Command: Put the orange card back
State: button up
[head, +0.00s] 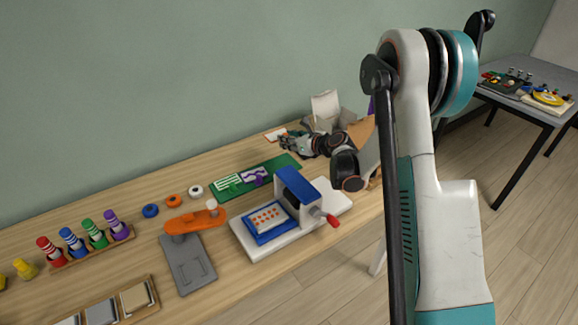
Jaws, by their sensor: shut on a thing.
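A small pale card with an orange edge (274,134) is at the far side of the workbench, at the tips of my gripper (286,142). My gripper appears shut on this card; the fingers are small and partly dark, so the exact grip is hard to see. A white card with orange dots (268,217) lies in the blue frame of the white-based press (249,246). A green mat (287,163) holds a green-striped card (228,182) and a purple-patterned card (254,176). The right end of the mat looks bare.
An open box (343,120) stands just behind my gripper. The press's blue arch (295,190) and red-tipped handle (330,220) rise in front. An orange-topped grey stand (188,265), coloured rings and a rack of pegs (98,247) are left. Another table (525,113) stands right.

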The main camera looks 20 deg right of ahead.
notch_tip(320, 180, down, 10)
jog(key=b, duration=0.3)
jog(key=shift+r, duration=0.1)
jog(key=shift+s+a+f, duration=0.1)
jog(key=shift+s+f, duration=0.05)
jog(key=shift+f, duration=0.35)
jog(key=o, duration=1)
jog(key=shift+s, duration=0.1)
jog(key=shift+c, duration=0.2)
jog(key=shift+w+r, duration=0.2)
jog(key=shift+r, duration=0.25)
jog(key=p+v, duration=0.4)
jog(key=v, duration=0.8)
jog(key=shift+r, duration=0.2)
